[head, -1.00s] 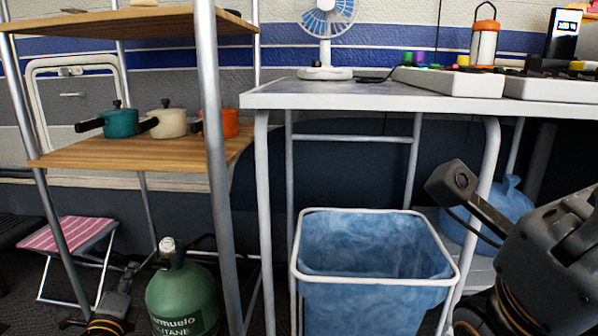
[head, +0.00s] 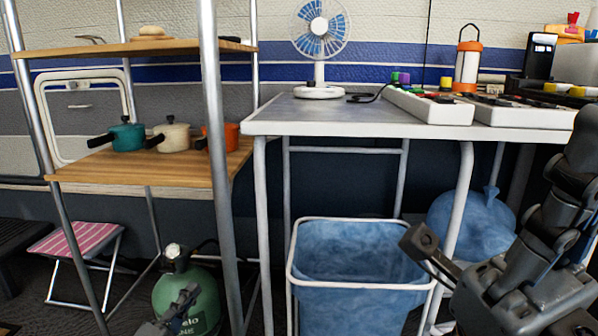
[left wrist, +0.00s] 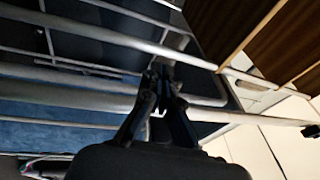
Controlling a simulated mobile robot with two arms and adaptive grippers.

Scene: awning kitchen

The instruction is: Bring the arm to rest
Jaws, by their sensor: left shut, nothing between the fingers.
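My left gripper (head: 188,294) is low at the left in the head view, in front of the green gas bottle (head: 190,265). In the left wrist view its dark fingers (left wrist: 162,75) are together, with nothing between them. Neither gripper is seen holding anything.
A table (head: 350,115) carries a fan (head: 320,45), white trays and a lantern. Below are a lined bin (head: 360,285) and a blue bag (head: 470,220). A striped stool (head: 78,238) stands at far left.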

